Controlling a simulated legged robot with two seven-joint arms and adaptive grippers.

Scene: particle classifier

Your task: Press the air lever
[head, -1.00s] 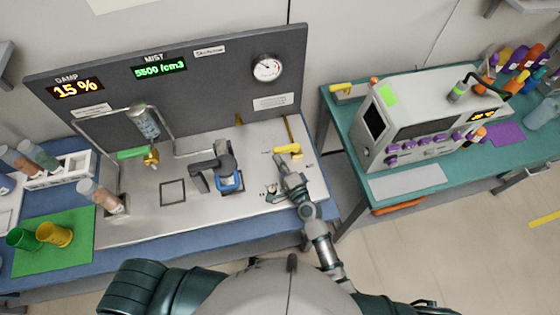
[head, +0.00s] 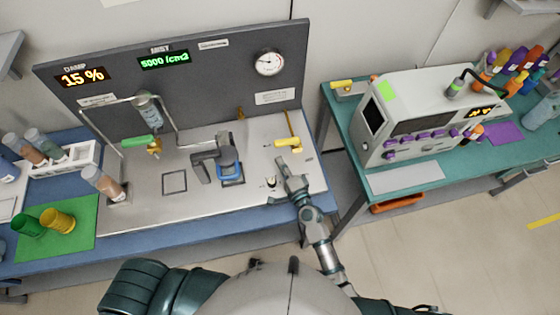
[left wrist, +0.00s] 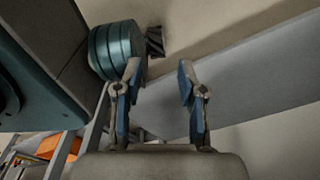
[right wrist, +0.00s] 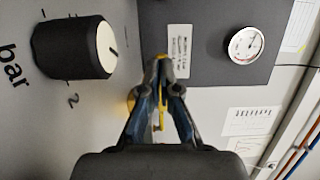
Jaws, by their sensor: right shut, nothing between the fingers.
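The yellow lever (head: 288,143), which I take to be the air lever, is at the right end of the grey bench panel. My right gripper (head: 281,161) is shut and empty, just in front of the lever in the head view, with a small gap in the picture. In the right wrist view, yellow parts of the lever (right wrist: 160,112) show behind and between the finger links of my right gripper (right wrist: 160,62); contact cannot be told. My left gripper (left wrist: 158,72) is open and empty in the left wrist view, and outside the head view.
A black knob (right wrist: 75,48) with "bar" markings is left of the right gripper in the right wrist view. A pressure gauge (head: 268,62) is on the back panel. A blue-and-grey device (head: 229,165) stands left of the gripper. A teal table (head: 345,130) is to the right.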

